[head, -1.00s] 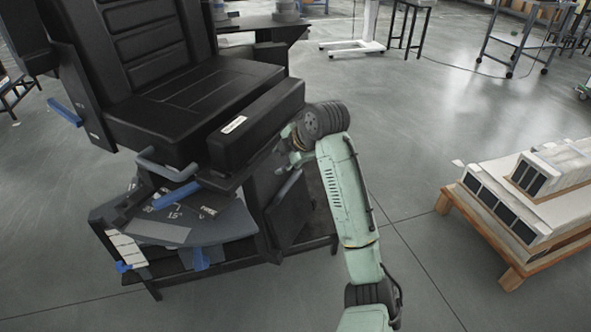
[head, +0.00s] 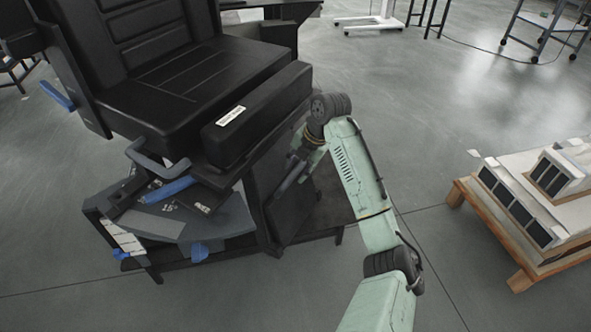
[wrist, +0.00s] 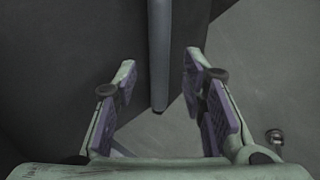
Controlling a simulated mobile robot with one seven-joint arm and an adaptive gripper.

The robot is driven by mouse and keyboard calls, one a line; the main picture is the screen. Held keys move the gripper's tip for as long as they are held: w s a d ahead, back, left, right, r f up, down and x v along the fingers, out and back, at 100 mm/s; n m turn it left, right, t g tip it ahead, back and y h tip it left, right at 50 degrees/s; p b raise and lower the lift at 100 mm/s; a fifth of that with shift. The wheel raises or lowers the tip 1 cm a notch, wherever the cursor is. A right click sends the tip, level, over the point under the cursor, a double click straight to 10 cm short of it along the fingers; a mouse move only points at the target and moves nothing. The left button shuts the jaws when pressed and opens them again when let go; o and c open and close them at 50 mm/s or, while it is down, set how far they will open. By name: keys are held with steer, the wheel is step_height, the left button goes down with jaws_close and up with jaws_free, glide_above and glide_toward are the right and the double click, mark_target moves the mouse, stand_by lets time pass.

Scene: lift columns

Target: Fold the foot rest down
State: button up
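A black padded chair (head: 185,75) fills the left of the head view. Below its seat a dark flat panel (head: 294,210), which looks like the foot rest, hangs steeply tilted. A grey bar (head: 289,177) runs along it. My gripper (wrist: 160,62) is open, with its purple-padded fingers on either side of this grey bar (wrist: 159,50) in the wrist view. Gaps show on both sides of the bar, and I see no contact. The dark panel (wrist: 75,60) lies behind it. In the head view my wrist partly hides the fingers.
A labelled black pad (head: 258,113) overhangs just above my gripper. Blue-gripped levers (head: 168,190) and a grey plate (head: 225,218) are to the left. A wooden pallet with white boxes (head: 530,195) stands at right. Open floor lies between.

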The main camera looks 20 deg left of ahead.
steer(key=shift+x, duration=1.15)
steer(key=shift+c, duration=0.6)
jaws_close()
steer(key=shift+r, duration=0.1)
